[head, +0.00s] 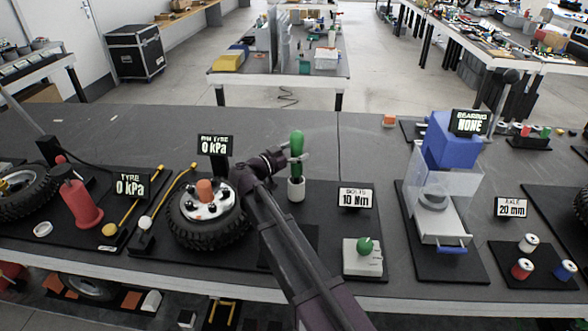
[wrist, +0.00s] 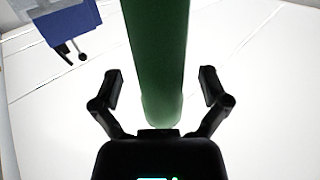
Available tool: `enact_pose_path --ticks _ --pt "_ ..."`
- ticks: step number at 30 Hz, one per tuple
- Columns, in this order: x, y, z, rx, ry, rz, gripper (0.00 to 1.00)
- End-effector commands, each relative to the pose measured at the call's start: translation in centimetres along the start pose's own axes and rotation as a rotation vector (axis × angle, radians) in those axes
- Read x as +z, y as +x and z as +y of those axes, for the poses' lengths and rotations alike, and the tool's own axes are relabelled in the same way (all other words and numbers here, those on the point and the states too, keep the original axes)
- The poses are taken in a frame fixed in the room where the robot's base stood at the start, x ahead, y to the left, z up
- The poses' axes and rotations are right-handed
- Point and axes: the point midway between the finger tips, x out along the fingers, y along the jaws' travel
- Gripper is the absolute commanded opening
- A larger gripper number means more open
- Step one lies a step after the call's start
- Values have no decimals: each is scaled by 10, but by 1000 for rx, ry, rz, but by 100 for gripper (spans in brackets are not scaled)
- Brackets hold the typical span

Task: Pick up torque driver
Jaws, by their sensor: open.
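The torque driver (head: 296,146) has a green handle and stands upright in a pale cylindrical holder (head: 296,188) on the black bench mat. My gripper (head: 293,158) is at the handle, above the holder. In the wrist view the green handle (wrist: 158,60) runs down the middle between the two black fingers of my gripper (wrist: 160,90). The fingers are open, with a visible gap on each side of the handle. The driver's lower end is hidden inside the holder.
The "10 Nm" display (head: 356,197) and a tester with a green knob (head: 364,250) are on the right. A blue press (head: 449,140) stands farther right. Bench behind the driver is clear.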

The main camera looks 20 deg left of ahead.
Motion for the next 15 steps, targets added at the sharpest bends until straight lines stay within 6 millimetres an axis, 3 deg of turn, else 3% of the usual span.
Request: enact_pose_path --ticks 2,11,15 --pt "0 0 0 0 0 0 89" --pt "0 0 0 1 0 0 0" --pt "-1 0 0 1 -1 2 0"
